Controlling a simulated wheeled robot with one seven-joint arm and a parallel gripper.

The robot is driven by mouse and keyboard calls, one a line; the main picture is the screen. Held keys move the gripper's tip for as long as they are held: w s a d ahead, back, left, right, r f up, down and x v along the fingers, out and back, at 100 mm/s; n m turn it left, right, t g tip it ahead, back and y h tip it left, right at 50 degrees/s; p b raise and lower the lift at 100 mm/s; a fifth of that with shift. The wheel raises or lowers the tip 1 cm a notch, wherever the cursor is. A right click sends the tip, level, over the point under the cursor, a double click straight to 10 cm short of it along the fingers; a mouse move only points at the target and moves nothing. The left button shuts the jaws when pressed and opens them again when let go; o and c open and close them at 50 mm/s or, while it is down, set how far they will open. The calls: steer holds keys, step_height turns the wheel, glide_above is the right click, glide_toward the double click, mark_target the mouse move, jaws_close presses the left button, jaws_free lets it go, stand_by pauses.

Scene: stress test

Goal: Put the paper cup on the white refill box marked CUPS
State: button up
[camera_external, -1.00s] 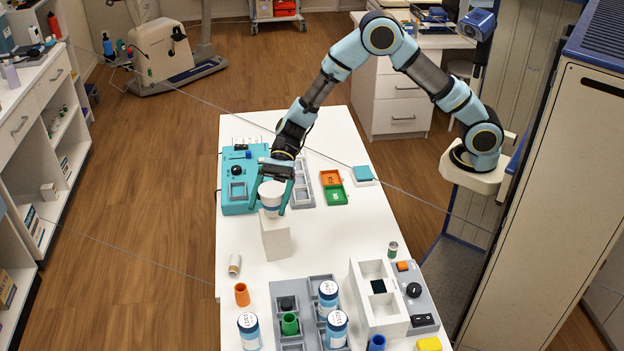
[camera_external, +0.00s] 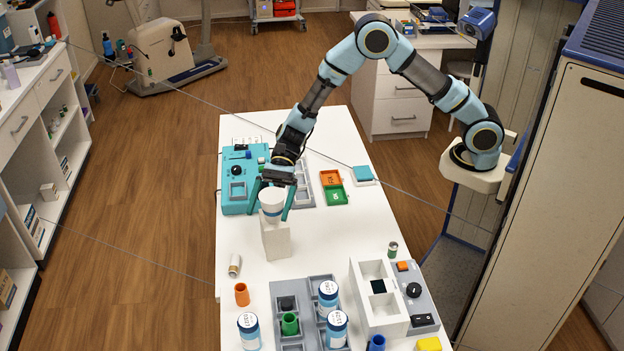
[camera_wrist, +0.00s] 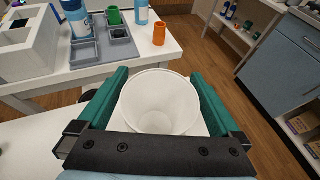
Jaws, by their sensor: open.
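The white paper cup (camera_external: 272,204), with a greyish band, stands upright on top of the white refill box (camera_external: 276,241) on the white table. No lettering shows on the box's visible faces. My gripper (camera_external: 268,214) is open around the cup, with one green finger on each side and gaps between them and the cup. In the wrist view, the cup (camera_wrist: 160,102) shows its open, empty mouth between the two green fingers (camera_wrist: 160,74). The box is mostly hidden there under the cup.
A teal device (camera_external: 232,199) and grey trays (camera_external: 304,194) lie behind the box. A small cylinder (camera_external: 235,265), an orange cup (camera_external: 242,294) and a grey tray with lidded jars (camera_external: 329,296) are in front.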

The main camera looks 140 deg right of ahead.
steer(key=b+v, duration=0.3)
steer(key=v, duration=0.9)
